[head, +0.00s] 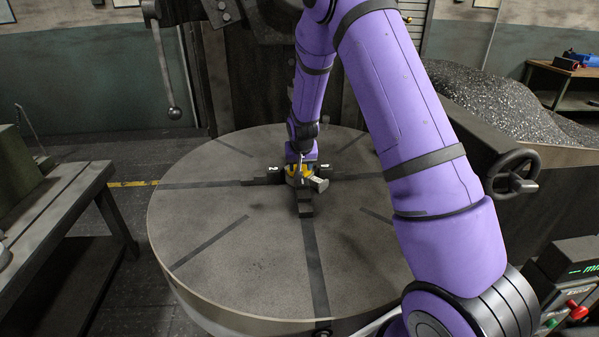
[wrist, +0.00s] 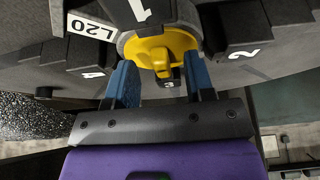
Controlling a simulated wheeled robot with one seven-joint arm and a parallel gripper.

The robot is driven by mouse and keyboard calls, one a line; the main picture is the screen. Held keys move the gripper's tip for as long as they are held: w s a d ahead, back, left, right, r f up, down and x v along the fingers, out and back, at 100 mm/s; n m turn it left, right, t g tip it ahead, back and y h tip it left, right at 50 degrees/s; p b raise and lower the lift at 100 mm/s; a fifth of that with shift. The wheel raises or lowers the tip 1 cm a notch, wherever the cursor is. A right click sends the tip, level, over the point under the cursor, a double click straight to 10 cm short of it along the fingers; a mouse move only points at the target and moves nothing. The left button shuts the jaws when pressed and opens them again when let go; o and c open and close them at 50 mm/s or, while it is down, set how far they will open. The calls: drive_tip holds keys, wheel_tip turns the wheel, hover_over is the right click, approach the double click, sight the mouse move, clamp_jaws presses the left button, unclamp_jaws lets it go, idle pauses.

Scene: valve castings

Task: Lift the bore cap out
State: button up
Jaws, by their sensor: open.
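The yellow bore cap (wrist: 160,48) sits in the round opening of a grey casting (wrist: 126,46) in the wrist view. It has a raised rib across its face. My gripper (wrist: 158,64) is open, with one blue finger to each side of the cap's lower part in the picture. I cannot tell whether either finger touches it. In the head view the yellow (head: 294,171) shows small at the centre of the round table, under my arm's end, and is partly hidden.
Dark numbered jaws (wrist: 248,32) surround the casting, with a white L20 label (wrist: 91,27) beside it. The round slotted table (head: 235,260) is otherwise mostly bare. A workbench (head: 60,200) stands left, a handwheel (head: 514,174) and dark chip heap (head: 490,100) right.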

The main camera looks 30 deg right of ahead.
drive_tip(key=shift+w+d+f, duration=0.1)
drive_tip(key=shift+w+f, duration=0.1)
drive_tip(key=shift+f, duration=0.3)
clamp_jaws()
drive_tip(key=shift+r, duration=0.45)
drive_tip(key=r, duration=0.3)
drive_tip(key=shift+s+d, duration=0.2)
drive_tip(key=shift+d, duration=0.05)
drive_tip(key=s+d+r, duration=0.1)
drive_tip(key=s+d, duration=0.7)
drive_tip(key=d, duration=0.4)
drive_tip(key=shift+s+d, duration=0.3)
drive_tip(key=shift+s, duration=0.05)
